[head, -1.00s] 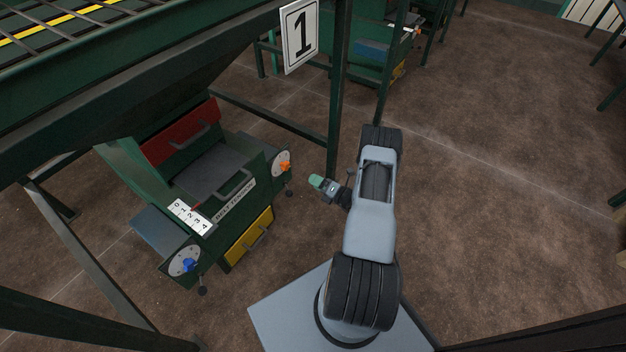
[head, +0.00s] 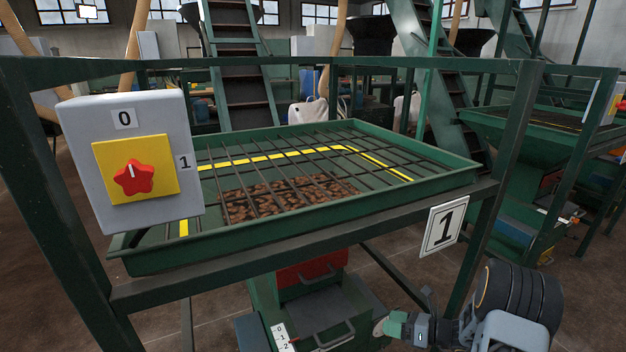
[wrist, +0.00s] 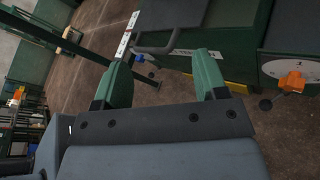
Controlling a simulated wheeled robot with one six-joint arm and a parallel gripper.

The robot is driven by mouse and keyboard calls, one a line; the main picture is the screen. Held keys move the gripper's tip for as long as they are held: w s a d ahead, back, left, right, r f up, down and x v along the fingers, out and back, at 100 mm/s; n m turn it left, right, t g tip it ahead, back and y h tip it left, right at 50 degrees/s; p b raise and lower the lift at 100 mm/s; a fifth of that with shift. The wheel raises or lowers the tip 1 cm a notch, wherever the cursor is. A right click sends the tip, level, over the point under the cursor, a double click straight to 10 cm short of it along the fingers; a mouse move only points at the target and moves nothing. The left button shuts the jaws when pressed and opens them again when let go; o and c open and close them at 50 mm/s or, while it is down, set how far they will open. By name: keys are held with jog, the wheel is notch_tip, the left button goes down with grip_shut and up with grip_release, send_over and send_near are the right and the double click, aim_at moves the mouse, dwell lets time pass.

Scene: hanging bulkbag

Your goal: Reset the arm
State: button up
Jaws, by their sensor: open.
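My gripper shows in the wrist view (wrist: 162,80) with its two green fingers spread apart and nothing between them. In the head view my gripper (head: 393,325) is at the lower right, beside the hopper's lower machine, with my arm bent behind it. The wrist view shows the machine's dark handle (wrist: 160,42) beyond the fingers, and an orange knob (wrist: 292,82) on a round white dial to the right. I cannot tell the exact distance from the fingers to the machine.
A green hopper tray (head: 290,225) with a grate holds brown beans. A grey switch box (head: 128,165) with a red knob stands at the left, its white mark pointing up towards 0. A sign "1" (head: 443,226) hangs on the frame. A green post (head: 490,235) stands near my arm.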

jog(key=s+a+r+n+g+h+p, duration=0.1)
jog(key=s+r+n+h+p, duration=0.3)
jog(key=r+n, duration=0.6)
jog(key=s+a+r+n+g+h+p, duration=0.1)
jog(key=s+a+r+n+h+p, duration=0.2)
jog(key=r, duration=1.5)
jog(key=s+a+r+n+g+h+p, duration=0.1)
jog(key=s+a+r+n+h+p, duration=0.1)
jog(key=s+r+n+h+p, duration=0.4)
jog(key=s+r+n+p, duration=0.5)
jog(key=r+n+p, duration=0.3)
jog(key=n, duration=0.2)
jog(key=shift+a+r+n+g+h, duration=0.3)
jog(key=shift+a+r, duration=0.05)
jog(key=shift+r, duration=0.05)
jog(key=shift+s, duration=0.1)
jog(key=shift+c, duration=0.4)
